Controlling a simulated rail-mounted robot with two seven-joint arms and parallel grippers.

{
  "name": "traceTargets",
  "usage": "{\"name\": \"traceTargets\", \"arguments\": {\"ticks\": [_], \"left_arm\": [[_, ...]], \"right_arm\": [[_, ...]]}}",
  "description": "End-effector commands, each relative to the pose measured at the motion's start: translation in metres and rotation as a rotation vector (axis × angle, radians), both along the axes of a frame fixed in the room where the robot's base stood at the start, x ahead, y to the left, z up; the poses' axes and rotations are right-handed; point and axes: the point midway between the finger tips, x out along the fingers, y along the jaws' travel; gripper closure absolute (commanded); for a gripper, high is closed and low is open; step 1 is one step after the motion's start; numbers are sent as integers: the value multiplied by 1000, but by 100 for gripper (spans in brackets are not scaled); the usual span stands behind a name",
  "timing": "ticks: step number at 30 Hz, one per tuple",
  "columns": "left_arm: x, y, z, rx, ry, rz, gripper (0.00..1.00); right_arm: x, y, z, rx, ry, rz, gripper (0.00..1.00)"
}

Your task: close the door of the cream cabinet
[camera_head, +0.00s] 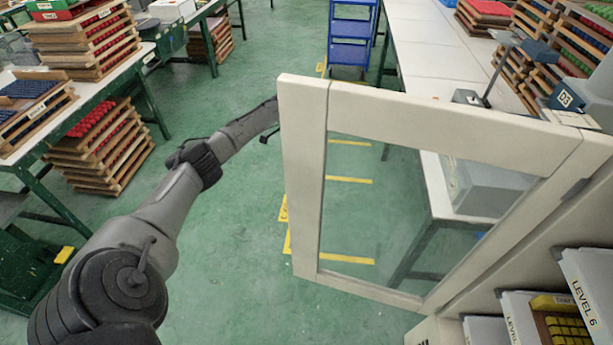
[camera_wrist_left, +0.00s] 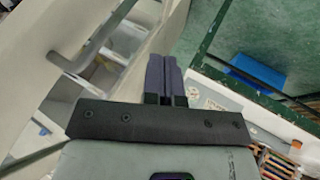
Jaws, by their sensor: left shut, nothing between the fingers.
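The cream cabinet's door (camera_head: 306,190) stands open in the head view, a cream frame around a clear glass pane. Its hinge side is at the right, by the cream cabinet (camera_head: 560,235), whose shelves show at the lower right. My left arm reaches in from the left, and its far end passes out of sight behind the door's free edge. In the left wrist view my left gripper (camera_wrist_left: 165,68) is shut and empty. A grey bar handle (camera_wrist_left: 92,42) on a cream panel shows to the left of the fingers, apart from them. Contact with the door cannot be told.
Stacked wooden trays (camera_head: 97,150) and green-legged tables stand at the left. A blue cart (camera_head: 352,40) is at the back. A long white worktable (camera_head: 425,45) runs behind the door. Green floor is clear between my arm and the door.

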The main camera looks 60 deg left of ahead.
Motion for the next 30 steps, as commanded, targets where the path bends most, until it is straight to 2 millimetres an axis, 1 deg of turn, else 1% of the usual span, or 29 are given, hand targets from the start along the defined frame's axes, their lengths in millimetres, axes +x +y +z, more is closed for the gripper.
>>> {"name": "traceTargets", "arguments": {"ticks": [14,18,24,30], "left_arm": [[3,-54,-72,0,5,-1,100],[-6,-66,-72,3,5,-2,100],[-15,-80,-72,2,5,-1,100],[-19,-87,-73,3,4,-1,100]], "right_arm": [[1,1,3,4,-3,-2,58],[1,1,9,1,-3,0,58],[1,-2,13,-6,-3,5,58],[1,-2,14,-7,-3,6,58]]}}
